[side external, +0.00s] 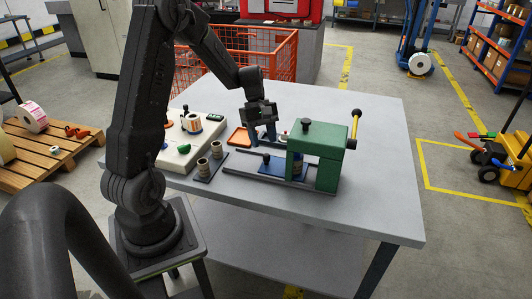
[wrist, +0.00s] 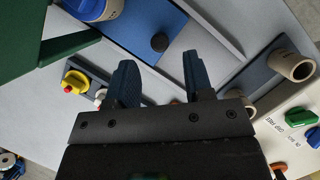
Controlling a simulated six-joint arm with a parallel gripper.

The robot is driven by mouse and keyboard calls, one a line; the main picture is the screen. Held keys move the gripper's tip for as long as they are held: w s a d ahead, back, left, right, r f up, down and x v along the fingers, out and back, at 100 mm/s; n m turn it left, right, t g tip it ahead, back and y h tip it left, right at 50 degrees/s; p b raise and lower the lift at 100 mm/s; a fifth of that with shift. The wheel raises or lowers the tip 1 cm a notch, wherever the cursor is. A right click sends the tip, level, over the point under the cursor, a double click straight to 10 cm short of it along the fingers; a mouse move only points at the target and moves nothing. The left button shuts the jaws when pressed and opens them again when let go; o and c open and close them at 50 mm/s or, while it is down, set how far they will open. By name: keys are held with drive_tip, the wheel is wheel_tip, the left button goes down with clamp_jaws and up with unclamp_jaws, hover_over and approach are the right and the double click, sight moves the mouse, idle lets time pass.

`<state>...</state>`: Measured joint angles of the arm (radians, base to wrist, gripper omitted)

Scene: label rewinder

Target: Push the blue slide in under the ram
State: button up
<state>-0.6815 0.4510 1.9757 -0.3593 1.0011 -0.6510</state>
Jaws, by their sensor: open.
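The blue slide (side external: 272,168) lies in a grey track on the table, its right end at the green press (side external: 318,138). In the wrist view the blue slide (wrist: 172,28) carries a black knob (wrist: 159,42) and a blue-and-tan roll (wrist: 95,8) beside the green press body (wrist: 68,32). My gripper (side external: 264,138) is above the table, behind the slide. In the wrist view my gripper (wrist: 158,78) has its fingers apart, with nothing between them; the knob is just beyond the tips, apart from them. The ram is hidden by the green housing.
The front table is clear.

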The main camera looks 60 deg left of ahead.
sight(266, 155)
drive_tip(key=x, duration=0.4)
drive_tip(key=shift+d+f, duration=0.15)
drive_tip(key=shift+f, duration=0.25)
clamp_jaws()
